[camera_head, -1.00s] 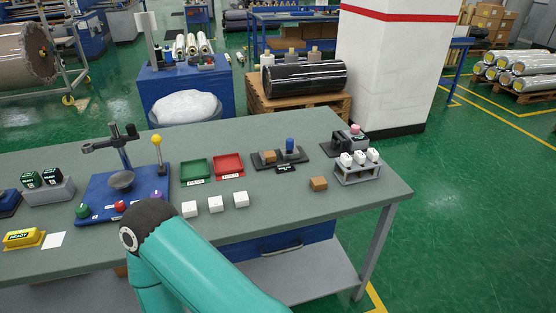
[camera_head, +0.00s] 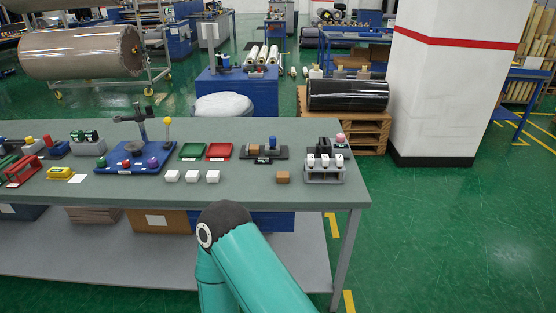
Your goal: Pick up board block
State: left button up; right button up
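A dark board (camera_head: 264,155) lies near the back right of the grey-green table (camera_head: 235,187). It bears a brown block (camera_head: 252,150) on its left and a blue piece (camera_head: 272,142) on its right. A second brown block (camera_head: 283,177) sits alone on the bare tabletop, in front of the board. I cannot tell which one is the board block. A teal link of my arm rises from the bottom middle, in front of the table's front edge. Neither gripper shows in the view.
Three white blocks (camera_head: 192,176) stand left of the lone brown block. A rack with white-topped pieces (camera_head: 325,168) stands to its right. Green (camera_head: 192,151) and red (camera_head: 218,151) trays lie left of the board. A blue stand (camera_head: 133,156) with upright posts is farther left.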

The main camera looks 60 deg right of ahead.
aim_at(254, 148)
jog(key=k, duration=0.9)
jog(key=z, duration=0.85)
jog(key=i, duration=1)
jog(key=z, duration=0.15)
